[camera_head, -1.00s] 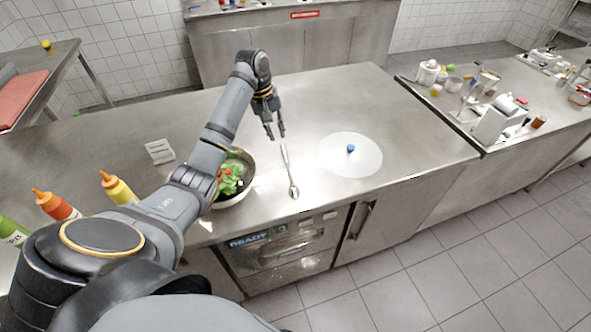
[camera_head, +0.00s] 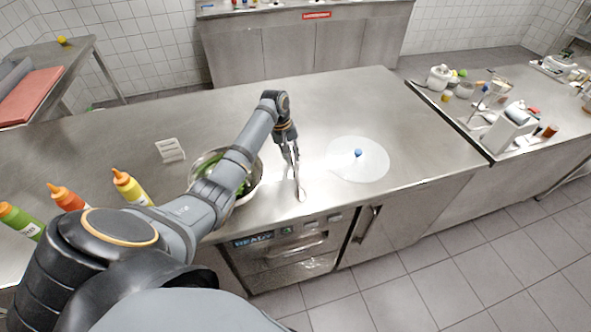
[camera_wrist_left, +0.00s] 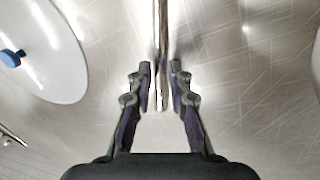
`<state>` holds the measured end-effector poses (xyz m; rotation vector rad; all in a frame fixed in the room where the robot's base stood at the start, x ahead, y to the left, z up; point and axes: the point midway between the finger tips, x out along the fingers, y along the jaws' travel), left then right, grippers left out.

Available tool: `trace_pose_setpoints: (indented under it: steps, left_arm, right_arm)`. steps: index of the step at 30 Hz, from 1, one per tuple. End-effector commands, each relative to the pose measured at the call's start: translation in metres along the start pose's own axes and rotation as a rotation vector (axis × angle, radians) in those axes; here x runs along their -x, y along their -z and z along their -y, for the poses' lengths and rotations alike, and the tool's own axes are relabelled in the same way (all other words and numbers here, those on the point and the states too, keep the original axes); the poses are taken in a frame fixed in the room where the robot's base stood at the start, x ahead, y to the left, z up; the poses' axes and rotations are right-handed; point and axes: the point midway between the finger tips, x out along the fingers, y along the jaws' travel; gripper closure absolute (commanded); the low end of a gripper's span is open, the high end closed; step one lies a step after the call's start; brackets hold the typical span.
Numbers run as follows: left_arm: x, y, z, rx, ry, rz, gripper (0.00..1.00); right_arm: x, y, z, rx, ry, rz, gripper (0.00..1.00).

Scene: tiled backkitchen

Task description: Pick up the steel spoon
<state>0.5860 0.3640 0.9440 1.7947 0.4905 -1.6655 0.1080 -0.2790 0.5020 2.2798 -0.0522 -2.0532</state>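The steel spoon lies on the steel counter (camera_head: 400,130); its bowl end (camera_head: 301,194) shows just in front of my left gripper in the head view. In the left wrist view its handle (camera_wrist_left: 161,40) runs down from the top edge and ends between the two fingers. My left gripper (camera_head: 292,163) is low over the handle, pointing down. In the left wrist view the gripper (camera_wrist_left: 160,70) is open, with a finger on each side of the handle and a small gap showing on both sides. My right gripper is not in view.
A bowl with greens (camera_head: 250,190) stands left of the spoon, partly behind my arm. A pale round lid with a blue knob (camera_head: 358,172) lies to the right. Sauce bottles (camera_head: 128,186) and a white slotted block (camera_head: 170,150) are further left.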

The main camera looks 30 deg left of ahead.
Motion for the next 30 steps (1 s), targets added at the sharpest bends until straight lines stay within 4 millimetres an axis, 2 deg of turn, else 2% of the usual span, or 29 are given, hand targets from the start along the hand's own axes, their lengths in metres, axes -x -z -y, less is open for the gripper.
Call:
trace_pose_setpoints:
  steps: [4,19,24,30]
  left_arm:
    - [-0.0104,-0.0001,0.0003,-0.001,0.001,-0.001,0.81]
    - [-0.0114,0.0,0.0004,-0.001,0.001,-0.001,0.81]
    - [-0.0122,0.0,0.0006,-0.001,0.001,-0.001,1.0]
    - [-0.0121,0.0,0.0007,-0.001,0.001,-0.001,1.0]
  right_arm:
    - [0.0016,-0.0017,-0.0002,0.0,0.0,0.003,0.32]
    - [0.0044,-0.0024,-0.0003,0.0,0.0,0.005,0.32]
    - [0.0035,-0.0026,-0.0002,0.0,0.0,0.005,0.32]
    - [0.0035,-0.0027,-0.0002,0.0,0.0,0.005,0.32]
